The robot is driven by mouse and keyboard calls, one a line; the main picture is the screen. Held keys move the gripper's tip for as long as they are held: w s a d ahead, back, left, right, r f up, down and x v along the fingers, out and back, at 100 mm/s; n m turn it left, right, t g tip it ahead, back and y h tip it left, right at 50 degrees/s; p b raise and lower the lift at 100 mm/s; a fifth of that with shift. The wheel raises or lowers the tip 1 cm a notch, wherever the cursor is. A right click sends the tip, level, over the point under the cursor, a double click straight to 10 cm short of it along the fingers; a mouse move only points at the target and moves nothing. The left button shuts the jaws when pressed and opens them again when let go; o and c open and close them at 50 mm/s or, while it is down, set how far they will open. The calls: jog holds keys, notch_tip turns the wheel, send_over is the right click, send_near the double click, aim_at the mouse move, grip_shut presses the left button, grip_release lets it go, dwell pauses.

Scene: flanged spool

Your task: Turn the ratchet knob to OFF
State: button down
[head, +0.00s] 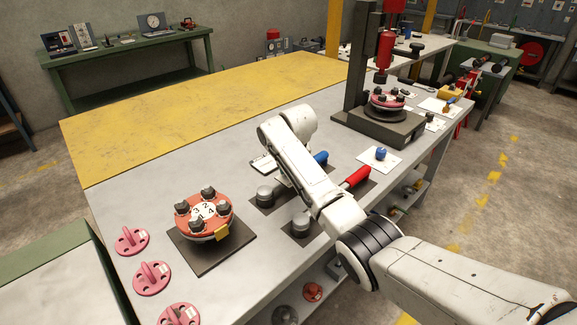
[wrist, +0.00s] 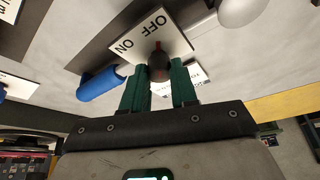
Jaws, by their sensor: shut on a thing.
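In the wrist view, the white label plate (wrist: 180,40) lies on the table, its words OFF and ON upside down. The small dark ratchet knob (wrist: 158,68) with a reddish part stands at the plate's near edge. My gripper (wrist: 158,80) has its two green fingers on either side of the knob and is shut on it. The knob's lower part is partly hidden between the fingers, and I cannot tell exactly which word it points to. In the head view, my own arm hides the gripper and the knob.
A blue handle (wrist: 100,84) lies left of the fingers and a silver dome (wrist: 238,12) is at the top right. In the head view, a red handle (head: 357,177), a red spool with black knobs (head: 183,222) and a press (head: 356,70) stand on the table.

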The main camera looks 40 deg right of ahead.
jog(key=c, duration=0.9)
grip_release()
jog(key=v, duration=1)
jog(key=shift+s+a+r, duration=0.1)
jog(key=shift+s+r, duration=0.1)
jog(key=shift+r, duration=0.15)
